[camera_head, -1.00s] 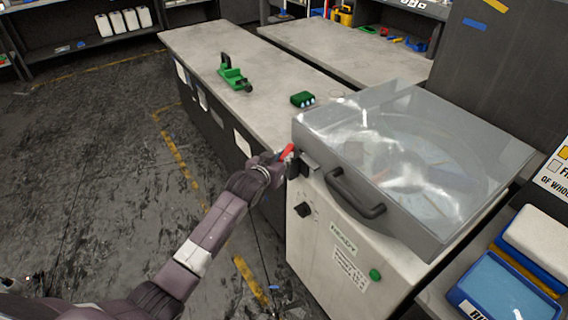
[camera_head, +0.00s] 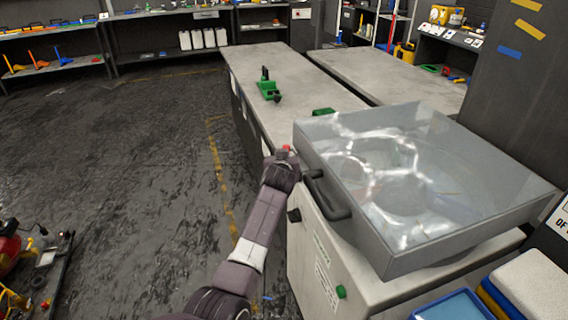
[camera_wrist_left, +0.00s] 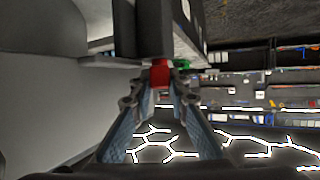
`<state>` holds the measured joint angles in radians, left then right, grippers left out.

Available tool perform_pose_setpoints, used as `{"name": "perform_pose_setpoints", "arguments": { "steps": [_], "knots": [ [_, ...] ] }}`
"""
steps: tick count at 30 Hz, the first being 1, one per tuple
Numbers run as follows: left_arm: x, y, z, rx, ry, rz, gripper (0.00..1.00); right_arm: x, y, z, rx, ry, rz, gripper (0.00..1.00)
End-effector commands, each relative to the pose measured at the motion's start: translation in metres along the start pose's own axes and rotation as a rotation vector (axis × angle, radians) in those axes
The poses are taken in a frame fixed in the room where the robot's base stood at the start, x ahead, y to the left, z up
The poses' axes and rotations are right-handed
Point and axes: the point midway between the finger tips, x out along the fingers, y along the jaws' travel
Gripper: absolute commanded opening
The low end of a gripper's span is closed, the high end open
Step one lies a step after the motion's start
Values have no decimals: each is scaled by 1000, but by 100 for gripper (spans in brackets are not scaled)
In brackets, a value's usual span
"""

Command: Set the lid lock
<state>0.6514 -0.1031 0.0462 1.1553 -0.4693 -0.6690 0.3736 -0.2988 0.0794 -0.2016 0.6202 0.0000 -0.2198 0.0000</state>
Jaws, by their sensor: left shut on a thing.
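The machine's clear lid (camera_head: 400,170) lies over its pale cabinet (camera_head: 312,250), with a dark handle (camera_head: 328,197) on its front side. My left gripper (camera_head: 285,153) is at the lid's left corner and mostly hidden by my own wrist. A small red lock lever (camera_head: 285,148) shows just above it. In the left wrist view, both fingertips (camera_wrist_left: 160,88) close on the red lever (camera_wrist_left: 160,72), beneath a dark block (camera_wrist_left: 150,25). The latch's inner parts are hidden. My right gripper is not in view.
A long grey bench (camera_head: 285,75) runs behind the machine, with a green tool (camera_head: 268,91) and a green block (camera_head: 323,112) on it. A blue tray (camera_head: 450,305) is at the lower right. Open floor (camera_head: 120,170) lies to the left.

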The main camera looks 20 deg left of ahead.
Motion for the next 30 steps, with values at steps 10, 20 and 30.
{"name": "perform_pose_setpoints", "arguments": {
  "steps": [10,20,30],
  "knots": [
    [0,2,-1,-5,1,2,0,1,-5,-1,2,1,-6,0],
    [0,1,-1,-4,2,1,33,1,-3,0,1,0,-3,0],
    [-8,1,-1,-3,3,0,33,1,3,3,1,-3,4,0]
  ]
}}
